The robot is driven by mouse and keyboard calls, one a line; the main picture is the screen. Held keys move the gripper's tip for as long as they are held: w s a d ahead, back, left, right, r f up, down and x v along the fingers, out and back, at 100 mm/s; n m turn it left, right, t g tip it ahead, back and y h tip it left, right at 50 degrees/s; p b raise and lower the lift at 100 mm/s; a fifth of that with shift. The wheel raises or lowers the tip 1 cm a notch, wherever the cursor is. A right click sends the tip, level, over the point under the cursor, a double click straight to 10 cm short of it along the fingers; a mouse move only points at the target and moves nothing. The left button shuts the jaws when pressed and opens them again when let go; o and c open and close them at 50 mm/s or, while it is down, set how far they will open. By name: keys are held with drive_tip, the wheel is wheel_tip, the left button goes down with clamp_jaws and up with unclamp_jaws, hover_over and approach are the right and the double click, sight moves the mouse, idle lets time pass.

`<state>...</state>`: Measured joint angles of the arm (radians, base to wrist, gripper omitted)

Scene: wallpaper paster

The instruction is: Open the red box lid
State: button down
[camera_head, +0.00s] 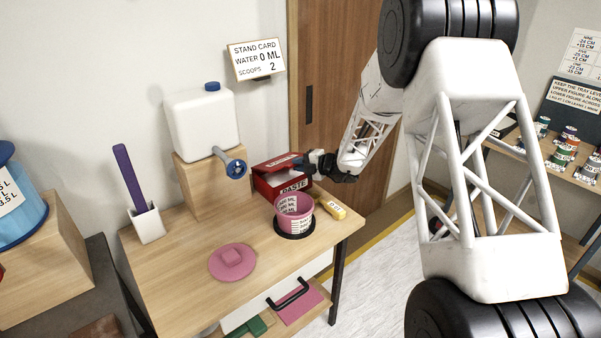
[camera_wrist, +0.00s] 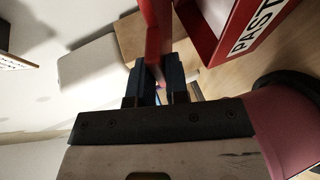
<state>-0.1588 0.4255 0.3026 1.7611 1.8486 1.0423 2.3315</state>
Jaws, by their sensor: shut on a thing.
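The red box (camera_head: 266,184), marked PASTE on its front, stands at the back right of the wooden table. Its red lid (camera_head: 272,162) appears raised at an angle, with a pale gap showing below it. My gripper (camera_head: 312,160) is at the right side of the lid. In the wrist view, my gripper's dark blue fingers (camera_wrist: 160,78) are shut on the red lid (camera_wrist: 157,30), seen edge-on. The box (camera_wrist: 230,30) shows to the right of it there, apart from the fingers. The exact grip on the lid is partly hidden.
A pink tub (camera_head: 294,207) on a dark round base stands just in front of the box, with a yellow object (camera_head: 331,207) beside it. A white water tank (camera_head: 202,122) with a blue tap stands behind left. A pink round lid (camera_head: 232,262) lies at the front.

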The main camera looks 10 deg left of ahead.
drive_tip(key=w+a+r, duration=0.1)
drive_tip(key=r, duration=0.1)
drive_tip(key=w+a+r, duration=0.1)
drive_tip(key=r, duration=0.2)
drive_tip(key=w+a+r, duration=0.1)
drive_tip(key=a+r, duration=0.1)
drive_tip(key=shift+w+r, duration=0.15)
drive_tip(key=shift+w, duration=0.2)
drive_tip(key=w+a+r, duration=0.3)
drive_tip(key=w+a, duration=0.1)
drive_tip(key=shift+w+a+r, duration=0.15)
drive_tip(key=shift+w, duration=0.05)
drive_tip(key=c, duration=1.7)
unclamp_jaws()
drive_tip(key=shift+c, duration=0.2)
drive_tip(key=o, duration=0.6)
drive_tip(key=shift+v, duration=3.9)
